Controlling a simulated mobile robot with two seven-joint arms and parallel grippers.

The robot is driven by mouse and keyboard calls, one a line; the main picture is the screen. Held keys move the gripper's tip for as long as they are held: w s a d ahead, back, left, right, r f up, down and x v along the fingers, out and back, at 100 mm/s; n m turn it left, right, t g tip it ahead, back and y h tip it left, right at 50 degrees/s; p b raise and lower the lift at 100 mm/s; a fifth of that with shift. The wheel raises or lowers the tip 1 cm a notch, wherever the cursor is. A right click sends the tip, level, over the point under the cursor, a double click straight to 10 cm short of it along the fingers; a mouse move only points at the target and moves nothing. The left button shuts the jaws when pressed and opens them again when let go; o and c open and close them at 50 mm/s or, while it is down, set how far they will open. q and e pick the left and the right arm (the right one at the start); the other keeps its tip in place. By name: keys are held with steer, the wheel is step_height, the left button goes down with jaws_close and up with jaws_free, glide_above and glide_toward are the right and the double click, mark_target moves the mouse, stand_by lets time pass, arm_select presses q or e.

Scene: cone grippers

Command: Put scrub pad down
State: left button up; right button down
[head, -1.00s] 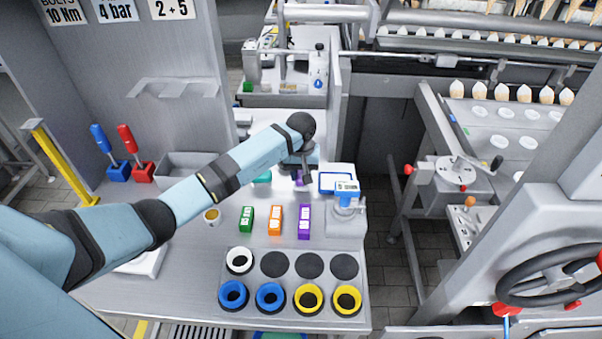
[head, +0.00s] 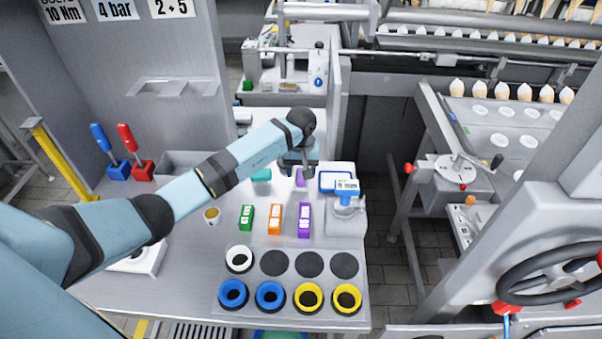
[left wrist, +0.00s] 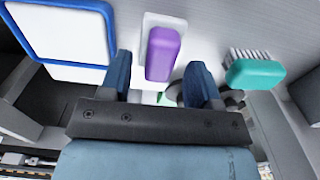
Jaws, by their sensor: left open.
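The purple scrub pad (head: 301,178) lies on a small white plate (left wrist: 150,28) on the back part of the steel counter. In the head view my left gripper (head: 298,168) is just above and behind the pad and hides part of it. In the left wrist view the pad (left wrist: 164,52) shows ahead, between the two spread blue fingers. The fingers are apart from it, and the gripper is open and empty. My right gripper is not in view.
A teal brush (head: 262,182) lies left of the pad. A blue-rimmed white tray (head: 324,186) and a scale with a blue display (head: 346,190) stand right. Green (head: 246,217), orange (head: 275,218) and purple (head: 304,219) boxes stand in front.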

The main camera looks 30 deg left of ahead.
arm_select(q)
step_height(320, 180, up, 10)
steer(key=b, duration=0.1)
steer(key=shift+r, duration=0.25)
steer(key=shift+s, duration=0.1)
stand_by(0.3)
